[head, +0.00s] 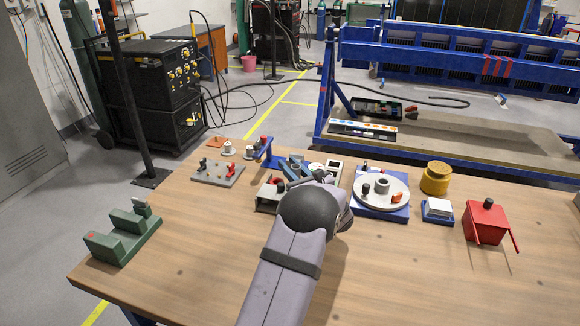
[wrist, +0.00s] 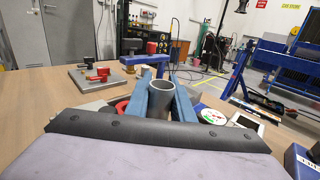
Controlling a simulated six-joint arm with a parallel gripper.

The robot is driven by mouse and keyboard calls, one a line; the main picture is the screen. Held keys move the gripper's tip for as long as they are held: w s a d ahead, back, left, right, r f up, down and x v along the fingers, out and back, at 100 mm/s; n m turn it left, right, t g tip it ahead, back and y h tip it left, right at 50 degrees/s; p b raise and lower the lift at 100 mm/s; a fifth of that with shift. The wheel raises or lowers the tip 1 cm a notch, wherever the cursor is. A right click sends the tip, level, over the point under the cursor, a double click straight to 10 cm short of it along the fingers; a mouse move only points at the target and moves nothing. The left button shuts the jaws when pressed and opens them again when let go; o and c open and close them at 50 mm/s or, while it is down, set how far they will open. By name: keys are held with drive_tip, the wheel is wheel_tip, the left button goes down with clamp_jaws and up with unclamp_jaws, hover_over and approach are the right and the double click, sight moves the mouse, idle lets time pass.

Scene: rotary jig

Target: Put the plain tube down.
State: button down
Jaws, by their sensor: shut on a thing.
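The plain tube (wrist: 159,101) is a grey, hollow cylinder with its open end up, seen in the wrist view. It stands upright between the two blue fingers of my gripper (wrist: 161,98), which are shut on it. Its lower end is hidden behind the dark edge of my wrist, so I cannot tell whether it touches anything. In the head view my own arm hides most of the gripper and the tube, over the back middle of the wooden table (head: 190,265).
The rotary jig (head: 381,188), a round grey plate on a blue base, lies right of my arm. Further right are a yellow pot (head: 436,179), a small scale (head: 437,209) and a red box (head: 486,222). A green V-shaped block (head: 122,238) stands left; table between is clear.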

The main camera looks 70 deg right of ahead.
drive_tip(key=shift+f+b, duration=0.25)
drive_tip(key=shift+b, duration=0.05)
drive_tip(key=c, duration=1.5)
unclamp_jaws()
drive_tip(key=shift+c, duration=0.2)
drive_tip(key=shift+r+p, duration=0.15)
drive_tip(key=shift+p, duration=0.2)
drive_tip(key=shift+s+a, duration=0.1)
drive_tip(key=b+v, duration=0.2)
drive_tip(key=v, duration=0.9)
drive_tip(key=shift+a+b, duration=0.25)
drive_tip(key=shift+b, duration=0.1)
drive_tip(key=shift+o, duration=0.5)
drive_tip(key=shift+s+a+r, duration=0.1)
drive_tip(key=shift+s+a, duration=0.05)
